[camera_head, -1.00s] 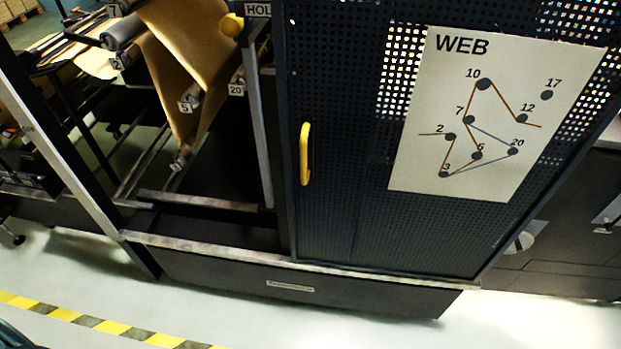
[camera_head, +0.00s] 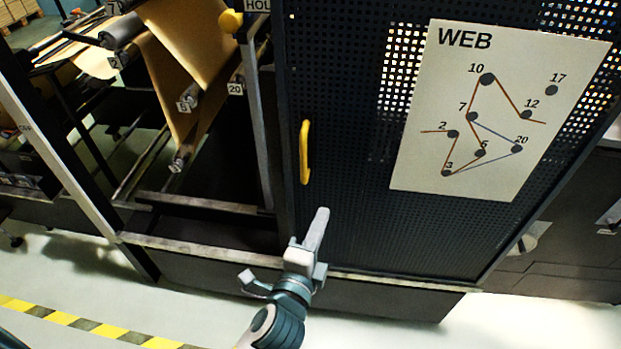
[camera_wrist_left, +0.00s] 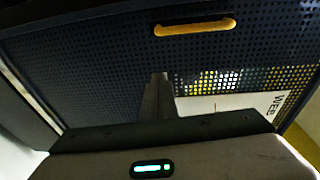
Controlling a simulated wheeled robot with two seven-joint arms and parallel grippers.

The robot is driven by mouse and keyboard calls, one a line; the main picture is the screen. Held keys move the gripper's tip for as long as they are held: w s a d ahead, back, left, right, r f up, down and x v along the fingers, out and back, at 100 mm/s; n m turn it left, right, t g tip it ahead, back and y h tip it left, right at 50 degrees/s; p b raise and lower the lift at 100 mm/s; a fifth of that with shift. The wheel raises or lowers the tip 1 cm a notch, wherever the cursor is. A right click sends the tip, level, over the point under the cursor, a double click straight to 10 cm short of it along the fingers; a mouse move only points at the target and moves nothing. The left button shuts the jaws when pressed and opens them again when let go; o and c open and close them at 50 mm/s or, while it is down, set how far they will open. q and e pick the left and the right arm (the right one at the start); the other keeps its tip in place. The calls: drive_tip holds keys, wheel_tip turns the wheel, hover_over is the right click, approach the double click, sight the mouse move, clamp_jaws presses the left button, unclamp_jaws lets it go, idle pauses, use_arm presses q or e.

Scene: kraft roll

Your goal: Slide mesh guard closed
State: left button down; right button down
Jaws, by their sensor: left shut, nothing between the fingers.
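The dark perforated mesh guard (camera_head: 350,215) covers the right part of the machine in the head view, and the left part of the frame stands uncovered. Its upright yellow handle (camera_head: 305,152) is near its left edge; the handle also shows at the top of the left wrist view (camera_wrist_left: 195,27). My left gripper (camera_head: 319,222) is shut and empty in front of the guard's lower left part, below the handle and apart from it. Its fingers also show in the left wrist view (camera_wrist_left: 158,90), pointing toward the mesh. My right gripper is not in view.
A white WEB diagram sheet (camera_head: 495,115) is fixed on the guard. Brown kraft web (camera_head: 190,60) runs over rollers in the uncovered section. A yellow knob (camera_head: 231,21) sits left of the guard's top. A bottom rail (camera_head: 200,246) runs along the front. Yellow-black floor tape (camera_head: 80,323) lies at lower left.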

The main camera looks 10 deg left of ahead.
use_arm(q)
drive_tip(key=shift+t, duration=0.4)
drive_tip(key=r, duration=0.3)
drive_tip(key=s+r, duration=0.1)
drive_tip(key=shift+a+r, duration=0.25)
drive_tip(key=shift+a, duration=0.1)
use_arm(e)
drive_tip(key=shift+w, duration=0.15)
use_arm(q)
drive_tip(key=shift+w, duration=0.15)
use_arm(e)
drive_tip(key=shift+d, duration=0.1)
